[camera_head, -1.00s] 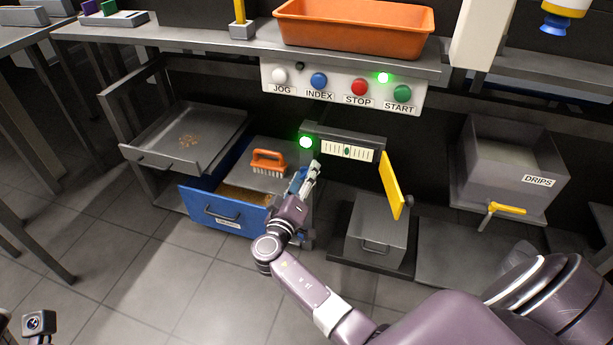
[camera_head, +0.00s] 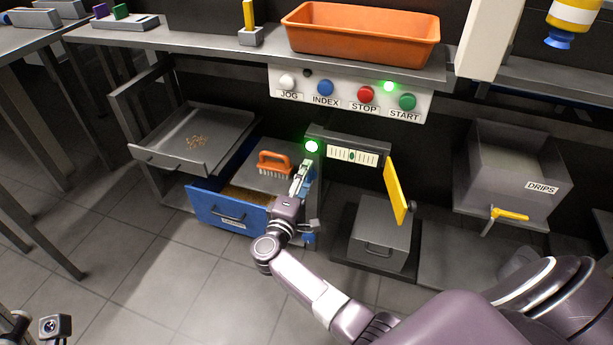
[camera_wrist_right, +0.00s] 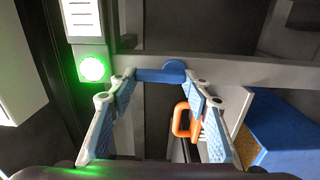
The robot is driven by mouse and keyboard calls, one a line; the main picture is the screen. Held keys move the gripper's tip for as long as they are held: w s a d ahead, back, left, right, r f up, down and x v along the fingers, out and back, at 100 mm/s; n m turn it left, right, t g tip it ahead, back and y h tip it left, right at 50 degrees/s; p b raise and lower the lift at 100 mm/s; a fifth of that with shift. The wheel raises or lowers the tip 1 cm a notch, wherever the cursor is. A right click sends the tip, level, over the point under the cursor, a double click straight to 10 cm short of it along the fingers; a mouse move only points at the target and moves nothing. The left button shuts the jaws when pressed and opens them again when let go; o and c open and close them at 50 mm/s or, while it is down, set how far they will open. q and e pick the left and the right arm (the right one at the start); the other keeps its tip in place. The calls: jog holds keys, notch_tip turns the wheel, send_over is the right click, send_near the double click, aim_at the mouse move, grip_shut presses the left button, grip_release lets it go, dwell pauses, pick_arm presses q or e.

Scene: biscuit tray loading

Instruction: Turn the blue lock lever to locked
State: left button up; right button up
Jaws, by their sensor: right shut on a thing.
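The blue lock lever (camera_wrist_right: 158,76) shows in the right wrist view as a short bar lying crosswise, with a rounded blue pivot above its right part. My right gripper (camera_wrist_right: 160,80) is shut on it, one fingertip at each end of the bar. In the head view my right gripper (camera_head: 302,172) is at the post under the green lamp (camera_head: 311,146), and the lever is mostly hidden by the fingers. The lamp is lit and also shows in the wrist view (camera_wrist_right: 92,68). No locked marking is readable.
An orange brush (camera_head: 274,161) lies just left of my right gripper, above the open blue drawer (camera_head: 213,208). A yellow flap (camera_head: 396,190) sticks out to the right. The button panel (camera_head: 340,77) is above. A grey bin (camera_head: 380,238) stands below right.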

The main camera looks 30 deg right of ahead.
jog(key=shift+f, duration=0.1)
dwell(0.4)
jog(key=o, duration=1.2)
jog(key=shift+c, duration=0.2)
jog(key=shift+a, duration=0.1)
jog(key=v, duration=1.2)
